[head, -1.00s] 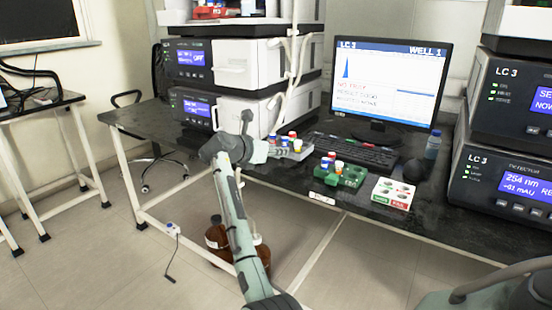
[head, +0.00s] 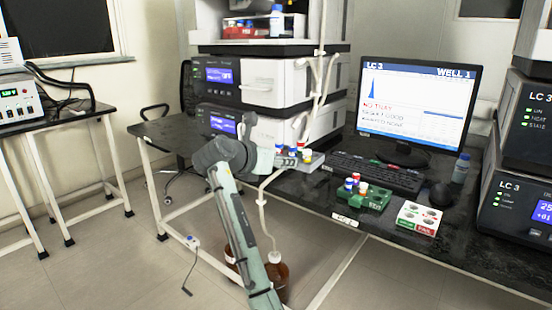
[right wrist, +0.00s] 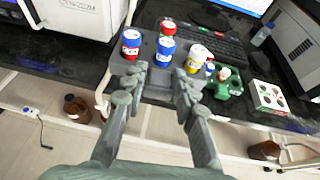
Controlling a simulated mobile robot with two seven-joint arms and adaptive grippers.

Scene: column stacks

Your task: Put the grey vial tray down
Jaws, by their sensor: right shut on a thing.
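The grey vial tray (head: 315,162) is held by my right gripper (head: 282,160), above the bench's front edge in the head view. In the right wrist view the two fingers (right wrist: 160,86) are shut on the near side of the tray (right wrist: 148,52). Several vials with red, blue, white and yellow colours stand upright in it. The tray looks about level. Whether its underside touches the bench cannot be told. My left gripper is not in view.
A green rack (head: 376,203) with vials and a white block (head: 420,217) with red and green labels stand right of the tray. Behind are a keyboard (head: 375,172) and monitor (head: 418,100). A white instrument (head: 297,85) stands behind left. The black bench (head: 300,187) shows some bare surface.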

